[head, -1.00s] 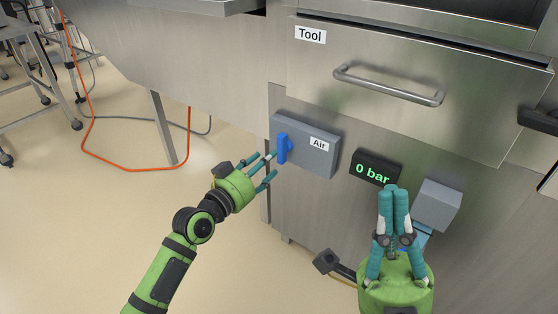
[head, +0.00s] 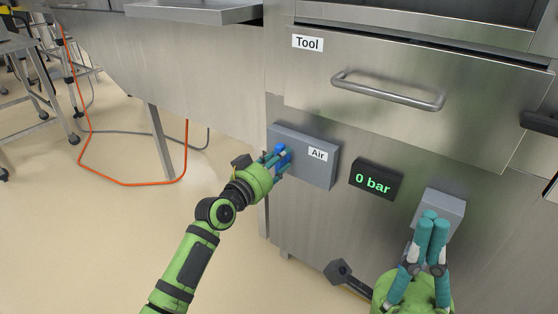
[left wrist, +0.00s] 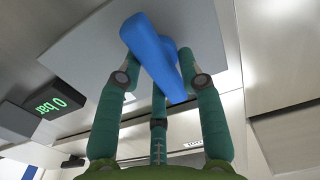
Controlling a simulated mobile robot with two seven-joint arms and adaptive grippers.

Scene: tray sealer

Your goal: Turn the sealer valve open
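The blue valve handle (head: 281,155) is on the front of the grey box labelled "Air" (head: 318,172). In the head view it is partly hidden by the fingers of my left gripper (head: 275,161). In the left wrist view the handle (left wrist: 150,52) runs diagonally between the spread fingers of the gripper (left wrist: 160,65), with fingers on either side. The fingers look open around it; contact is not clear. A display (head: 376,179) reads "0 bar". My right gripper (head: 434,217) has its fingers together, empty, before a grey box (head: 449,203).
The drawer labelled "Tool" (head: 320,80) with a bar handle (head: 388,93) is above the valve box. A dark knob on an arm (head: 340,271) sticks out below.

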